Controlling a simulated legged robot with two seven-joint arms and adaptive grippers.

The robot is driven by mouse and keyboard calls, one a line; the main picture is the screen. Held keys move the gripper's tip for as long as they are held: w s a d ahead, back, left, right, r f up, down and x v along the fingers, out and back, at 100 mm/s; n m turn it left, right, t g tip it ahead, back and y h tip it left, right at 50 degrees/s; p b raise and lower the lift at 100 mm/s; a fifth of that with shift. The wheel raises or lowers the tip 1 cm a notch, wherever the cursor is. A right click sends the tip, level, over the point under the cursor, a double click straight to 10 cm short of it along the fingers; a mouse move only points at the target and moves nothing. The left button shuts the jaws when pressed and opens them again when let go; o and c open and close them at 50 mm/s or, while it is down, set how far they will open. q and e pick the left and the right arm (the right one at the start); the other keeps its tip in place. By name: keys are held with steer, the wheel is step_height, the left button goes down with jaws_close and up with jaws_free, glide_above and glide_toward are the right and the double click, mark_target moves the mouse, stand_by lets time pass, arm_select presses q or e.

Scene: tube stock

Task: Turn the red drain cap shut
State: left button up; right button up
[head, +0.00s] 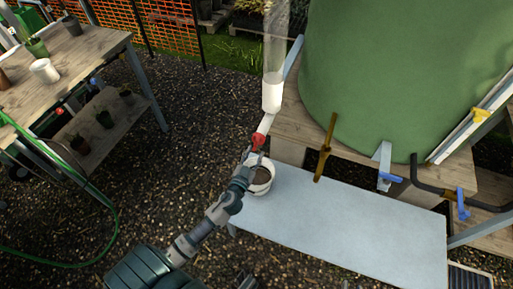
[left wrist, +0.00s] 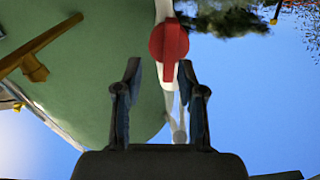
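The red drain cap (head: 258,140) sits at the lower end of a clear tube (head: 274,45) with white contents at its bottom. In the left wrist view the red cap (left wrist: 169,42) has a round face with a straight raised grip across it, pointing down the picture. My left gripper (head: 252,156) is right at the cap in the head view. In the left wrist view its two fingers (left wrist: 158,64) are apart, with the cap just beyond the tips, nearer the right finger. I see no contact. My right gripper is not clearly seen.
A white pot (head: 262,186) stands below the cap on a pale bench (head: 345,225). A wooden potting table (head: 70,55) is at the left, with gravel between.

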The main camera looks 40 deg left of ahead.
mark_target(256, 146)
arm_select(q)
steer(key=shift+x, duration=0.8)
steer(key=w+a, duration=0.1)
steer(key=a+f, duration=0.1)
steer(key=shift+w+a, duration=0.3)
steer(key=shift+w, duration=0.05)
steer(key=shift+d+r, duration=0.35)
steer(key=shift+d, duration=0.3)
jaws_close()
steer(key=shift+s+d, duration=0.1)
steer(key=shift+d, duration=0.05)
arm_select(e)
steer(key=shift+w+a+r, duration=0.2)
steer(key=shift+a+r, duration=0.1)
steer(key=shift+a, duration=0.3)
